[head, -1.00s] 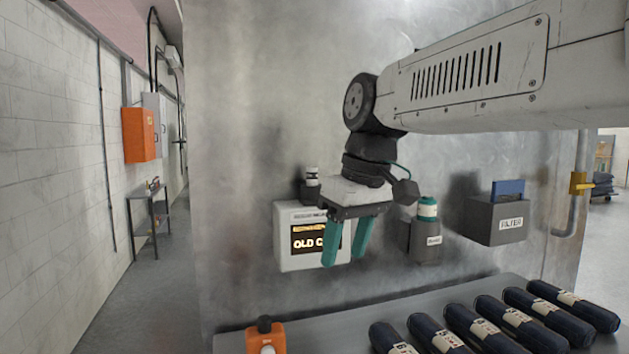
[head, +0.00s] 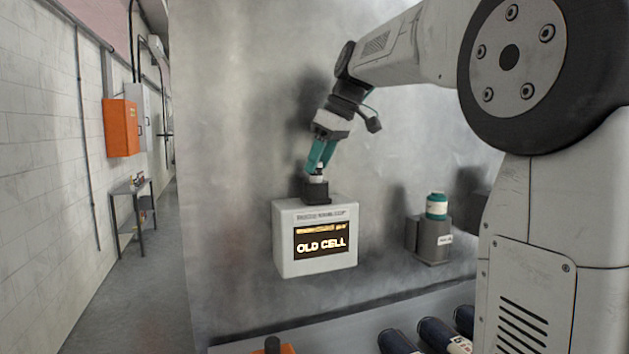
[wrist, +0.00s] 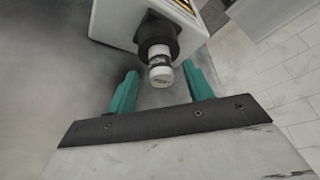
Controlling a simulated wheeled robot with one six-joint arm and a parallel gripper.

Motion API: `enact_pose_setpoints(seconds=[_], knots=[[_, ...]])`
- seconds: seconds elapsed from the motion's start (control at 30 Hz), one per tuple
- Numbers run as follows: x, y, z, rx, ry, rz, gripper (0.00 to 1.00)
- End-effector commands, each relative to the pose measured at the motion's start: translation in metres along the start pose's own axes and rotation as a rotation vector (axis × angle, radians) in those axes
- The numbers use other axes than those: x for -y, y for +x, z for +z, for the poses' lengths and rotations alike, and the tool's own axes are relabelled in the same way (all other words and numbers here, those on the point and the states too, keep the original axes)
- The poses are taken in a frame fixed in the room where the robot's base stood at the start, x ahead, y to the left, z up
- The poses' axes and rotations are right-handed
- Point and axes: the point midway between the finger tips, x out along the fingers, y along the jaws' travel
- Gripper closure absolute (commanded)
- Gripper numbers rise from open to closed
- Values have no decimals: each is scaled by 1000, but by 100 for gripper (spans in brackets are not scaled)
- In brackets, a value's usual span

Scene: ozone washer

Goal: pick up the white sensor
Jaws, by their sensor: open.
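The white sensor (wrist: 161,75) is a small white cylinder with a dark band. It stands upright in a black socket (head: 316,190) on top of the white box labelled OLD CELL (head: 284,245). In the head view my gripper (head: 319,170) is right at the sensor, and its teal fingers partly hide it. In the wrist view my gripper (wrist: 163,84) is open, with one finger on each side of the sensor's white end. Gaps show between the fingers and the sensor there. The sensor is still in its socket.
A grey holder (head: 428,240) with a teal and white cylinder (head: 436,206) is on the wall to the right. Several dark cylinders (head: 437,333) lie on the bench below. An orange item (head: 273,347) is at the bench's front left. The wall left of the box is clear.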

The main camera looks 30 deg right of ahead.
Motion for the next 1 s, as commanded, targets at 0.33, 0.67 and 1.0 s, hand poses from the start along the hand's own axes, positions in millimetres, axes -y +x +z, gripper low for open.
enact_pose_setpoints(seconds=[0.33,0.67,1.0], knots=[[2,20,-2,0,-3,-1,49],[3,20,-2,0,-4,-1,97],[3,15,-4,0,-4,-1,97]])
